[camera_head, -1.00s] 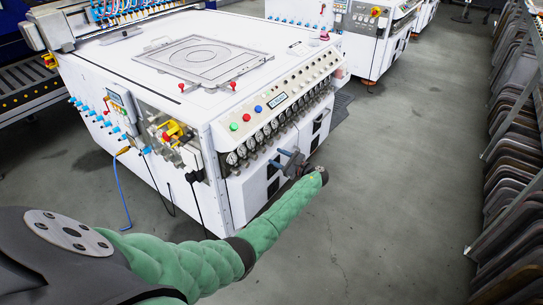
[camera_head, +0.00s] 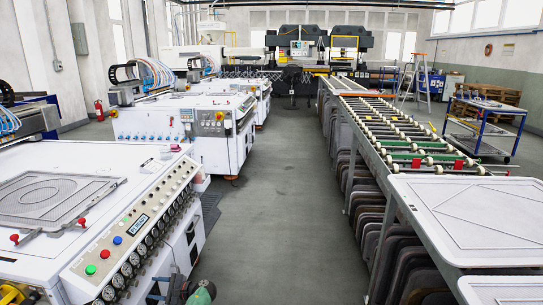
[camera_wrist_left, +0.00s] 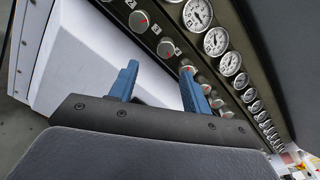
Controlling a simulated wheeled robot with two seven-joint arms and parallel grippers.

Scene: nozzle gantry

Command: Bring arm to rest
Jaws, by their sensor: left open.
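My left gripper (camera_head: 170,288) shows at the bottom edge of the head view, beside the front panel of the white machine (camera_head: 85,160). The green end of my left arm (camera_head: 203,294) is just right of it, and the rest of the arm is out of the picture. In the left wrist view the two blue fingers (camera_wrist_left: 159,88) stand apart with nothing between them. The row of dial gauges (camera_wrist_left: 229,64) and the knobs (camera_wrist_left: 165,48) on the machine's dark panel lie beyond the fingertips; I cannot tell the gap. My right gripper is not in view.
A grey floor aisle (camera_head: 285,225) is free right of the machine. A long roller conveyor (camera_head: 400,135) and racks of dark panels line its right side. A second white machine (camera_head: 218,150) stands farther back. A blue cart (camera_head: 485,125) is at the far right.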

